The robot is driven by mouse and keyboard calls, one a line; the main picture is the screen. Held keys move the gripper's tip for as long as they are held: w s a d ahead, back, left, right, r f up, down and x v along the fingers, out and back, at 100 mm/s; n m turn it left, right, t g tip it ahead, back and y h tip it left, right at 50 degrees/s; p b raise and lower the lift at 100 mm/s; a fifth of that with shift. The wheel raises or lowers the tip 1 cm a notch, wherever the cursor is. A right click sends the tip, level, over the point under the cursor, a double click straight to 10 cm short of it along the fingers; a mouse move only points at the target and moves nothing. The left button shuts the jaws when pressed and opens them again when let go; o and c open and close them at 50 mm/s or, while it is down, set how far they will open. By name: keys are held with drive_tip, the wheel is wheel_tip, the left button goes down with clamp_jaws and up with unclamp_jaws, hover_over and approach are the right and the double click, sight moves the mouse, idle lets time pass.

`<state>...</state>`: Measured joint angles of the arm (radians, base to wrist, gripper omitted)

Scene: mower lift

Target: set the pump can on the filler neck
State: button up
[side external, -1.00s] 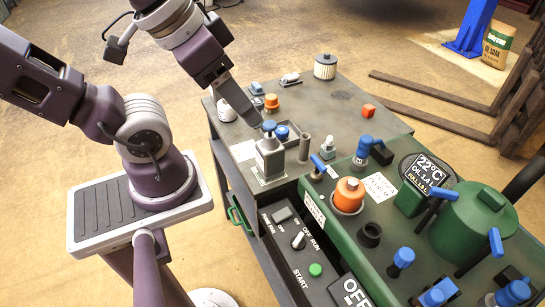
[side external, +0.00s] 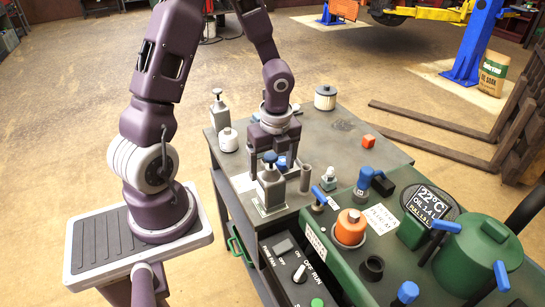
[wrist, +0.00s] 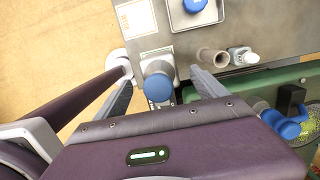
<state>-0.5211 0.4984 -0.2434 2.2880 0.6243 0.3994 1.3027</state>
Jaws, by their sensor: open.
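The pump can (side external: 270,192), a grey square-bodied can with a blue knob on top, stands upright near the front left of the grey table. Its blue knob (wrist: 157,88) shows large in the wrist view. My gripper (side external: 272,172) points down, open, with one finger to each side of the can's upper part. In the wrist view the fingers (wrist: 158,84) straddle the can with visible gaps. A black open collar (side external: 372,268) on the green mower deck looks like the filler neck, but I cannot be sure.
A grey tube (side external: 305,179) and a small bottle (side external: 328,179) stand right of the can. A blue-capped item in a tray (wrist: 195,8) lies behind. An orange-topped part (side external: 350,227) and blue levers rise from the green deck. The table's back right is mostly clear.

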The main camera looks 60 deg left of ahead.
drive_tip(key=f, duration=0.4)
drive_tip(key=shift+a+f, duration=0.2)
drive_tip(key=shift+a, duration=0.05)
clamp_jaws()
drive_tip(key=shift+r, duration=1.6)
drive_tip(key=shift+r, duration=6.75)
